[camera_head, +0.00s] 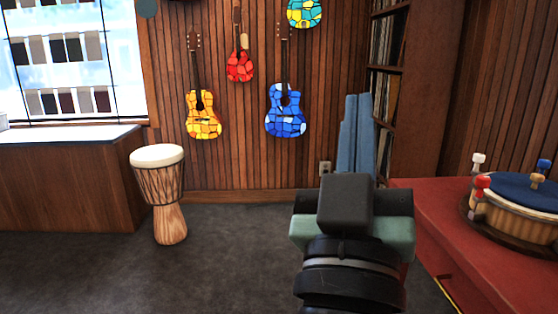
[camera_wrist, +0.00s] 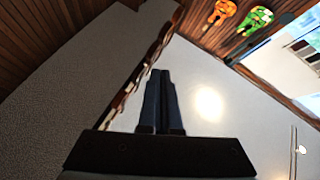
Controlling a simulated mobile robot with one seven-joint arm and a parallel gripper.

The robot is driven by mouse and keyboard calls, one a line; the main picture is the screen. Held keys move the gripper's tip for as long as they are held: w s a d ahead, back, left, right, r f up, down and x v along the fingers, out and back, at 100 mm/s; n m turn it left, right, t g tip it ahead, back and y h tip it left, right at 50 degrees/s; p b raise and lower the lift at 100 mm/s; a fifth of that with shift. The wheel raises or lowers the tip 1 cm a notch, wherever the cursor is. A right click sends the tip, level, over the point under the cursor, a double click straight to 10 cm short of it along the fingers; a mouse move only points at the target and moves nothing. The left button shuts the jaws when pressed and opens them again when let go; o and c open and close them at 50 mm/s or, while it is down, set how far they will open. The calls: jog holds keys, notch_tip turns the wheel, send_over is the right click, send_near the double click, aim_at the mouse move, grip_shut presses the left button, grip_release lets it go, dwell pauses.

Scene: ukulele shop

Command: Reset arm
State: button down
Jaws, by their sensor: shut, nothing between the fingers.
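My gripper (camera_head: 357,97) points upward at the centre right of the head view, in front of the wood-panelled wall. Its two long blue-grey fingers are together with nothing between them. In the wrist view my gripper (camera_wrist: 160,73) also shows its fingers side by side and empty, against a pale ceiling. My dark wrist hides part of the floor and the left edge of the red table (camera_head: 440,215).
On the red table are a round blue-topped drum (camera_head: 515,212) and several coloured pegs. A tall shelf (camera_head: 425,80) stands behind. A djembe (camera_head: 160,190) stands by a counter (camera_head: 65,185) at left. Ukuleles, including a blue one (camera_head: 285,115), hang on the wall. The middle floor is clear.

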jog(key=s+a+r+t+y, duration=0.3)
jog(key=s+a+r+y, duration=0.4)
jog(key=a+r, duration=0.15)
notch_tip(320, 180, up, 34)
jog(key=p, duration=3.3)
jog(key=shift+w+d+f+h+p, duration=0.2)
jog(key=shift+w+d+h+p, duration=0.05)
jog(key=shift+d+h+p, duration=0.1)
